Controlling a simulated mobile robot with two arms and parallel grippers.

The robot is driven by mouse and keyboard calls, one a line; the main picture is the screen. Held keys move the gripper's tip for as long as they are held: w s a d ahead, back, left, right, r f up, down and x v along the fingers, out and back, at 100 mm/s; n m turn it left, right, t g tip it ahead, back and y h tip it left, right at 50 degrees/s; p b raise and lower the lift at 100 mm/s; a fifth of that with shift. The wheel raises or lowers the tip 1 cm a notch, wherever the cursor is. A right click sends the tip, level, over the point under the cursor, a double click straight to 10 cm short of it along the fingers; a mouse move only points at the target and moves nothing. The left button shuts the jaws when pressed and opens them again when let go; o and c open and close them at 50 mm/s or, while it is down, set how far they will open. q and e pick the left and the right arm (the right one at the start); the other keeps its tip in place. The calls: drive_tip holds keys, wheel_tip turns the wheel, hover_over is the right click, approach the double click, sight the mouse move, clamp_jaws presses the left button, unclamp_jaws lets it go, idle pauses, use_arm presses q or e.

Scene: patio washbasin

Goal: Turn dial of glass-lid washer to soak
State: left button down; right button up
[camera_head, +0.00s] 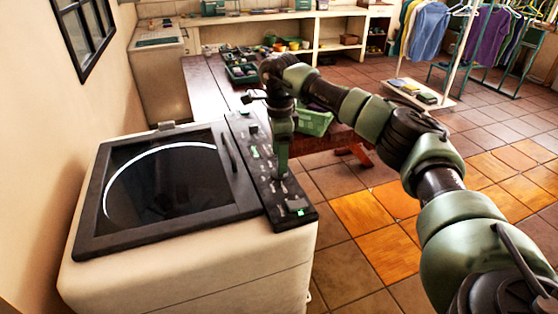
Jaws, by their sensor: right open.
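The glass-lid washer (180,258) is a white machine at the lower left, with a dark glass lid (165,185) that is closed. Its black control panel (290,212) runs along the right side of the top and carries small switches, light markings and green-lit parts. My right arm reaches in from the right, and my right gripper (281,172) points down at the middle of the panel. The gripper covers that part of the panel, so the dial and its setting cannot be made out. I cannot tell whether the fingers touch it. My left gripper is not in view.
A dark wooden table (205,90) stands behind the washer, with trays and a green basket (314,122) on it. Another white machine (158,75) and shelves are at the back. A clothes rack (470,45) stands at the upper right. The tiled floor (350,270) right of the washer is clear.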

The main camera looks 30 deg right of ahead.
drive_tip(key=shift+f, duration=1.5)
drive_tip(key=c, duration=1.4)
